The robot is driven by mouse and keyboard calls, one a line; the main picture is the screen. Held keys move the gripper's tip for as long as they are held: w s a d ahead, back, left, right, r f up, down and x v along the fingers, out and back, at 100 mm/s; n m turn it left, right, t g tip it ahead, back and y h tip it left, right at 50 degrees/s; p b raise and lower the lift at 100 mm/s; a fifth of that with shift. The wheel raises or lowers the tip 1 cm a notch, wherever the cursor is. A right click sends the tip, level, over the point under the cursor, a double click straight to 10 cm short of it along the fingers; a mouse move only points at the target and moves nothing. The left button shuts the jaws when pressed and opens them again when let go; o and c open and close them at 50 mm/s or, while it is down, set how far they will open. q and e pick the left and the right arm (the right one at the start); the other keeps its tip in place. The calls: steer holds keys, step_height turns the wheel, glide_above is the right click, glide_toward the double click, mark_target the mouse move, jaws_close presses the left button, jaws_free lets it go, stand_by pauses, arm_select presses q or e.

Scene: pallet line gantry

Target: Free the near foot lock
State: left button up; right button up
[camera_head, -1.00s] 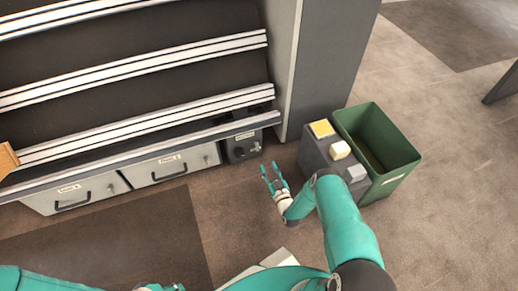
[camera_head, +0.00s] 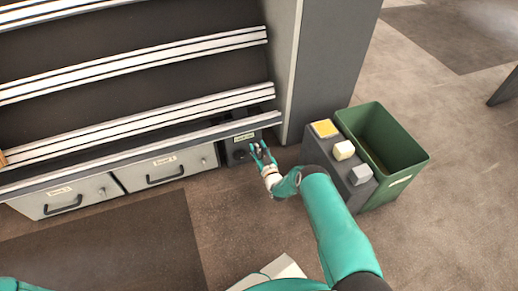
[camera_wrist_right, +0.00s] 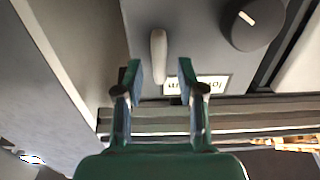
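At the right end of the gantry's front, a dark panel (camera_head: 229,150) carries a small label (camera_head: 243,137) and a dark round knob (camera_head: 238,155). In the right wrist view the panel shows a pale upright lever (camera_wrist_right: 158,50), a label (camera_wrist_right: 196,84) and a black knob with a white mark (camera_wrist_right: 252,22). The label is upside down there and partly covered, so I cannot read it fully. My right gripper (camera_head: 262,150) is open in front of the panel. In the wrist view its fingertips (camera_wrist_right: 159,76) stand either side of the lever's lower end, without visible grip. My left gripper is out of view.
Two drawers with black handles (camera_head: 62,203) (camera_head: 165,172) lie left of the panel. A grey column (camera_head: 325,70) rises right of it. A grey block with several pads (camera_head: 340,178) and a green bin (camera_head: 410,165) stand right of my arm. Floor in front is clear.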

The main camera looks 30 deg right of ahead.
jaws_close()
steer(key=shift+d, duration=0.1)
steer(key=shift+f+m, duration=0.1)
steer(key=shift+m, duration=0.2)
steer(key=shift+s+d+f+m+b, duration=0.1)
steer(key=shift+d+f+m+b, duration=0.2)
steer(key=shift+m, duration=2.55)
steer(key=shift+s+d+f+m+b, duration=0.1)
steer(key=shift+d+f+m+b, duration=0.2)
steer(key=shift+m, duration=2.6)
steer(key=shift+s+d+f+m+b, duration=0.15)
steer(key=shift+d+f+m, duration=0.2)
steer(key=shift+m, duration=2.5)
